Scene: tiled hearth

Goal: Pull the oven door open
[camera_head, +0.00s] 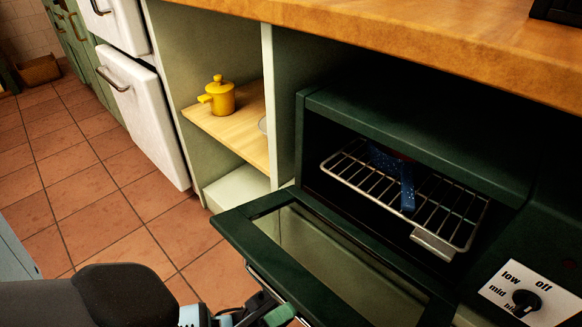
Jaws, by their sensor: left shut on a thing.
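The dark green oven (400,112) stands in a compartment under the wooden worktop. Its door (245,220) with a glass pane is swung down and out, tilted well open, and the cavity shows. My left gripper (264,308) is at the bottom edge of the view, shut on the door's metal handle (256,277) at the outer edge of the door. The exact contact is partly cut off by the frame. My right gripper is out of view.
Inside the oven is a wire rack (440,205) with a blue speckled object on it. A control knob (525,300) is at the lower right. A yellow pot (219,96) stands on the shelf to the left. The tiled floor (110,195) on the left is clear.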

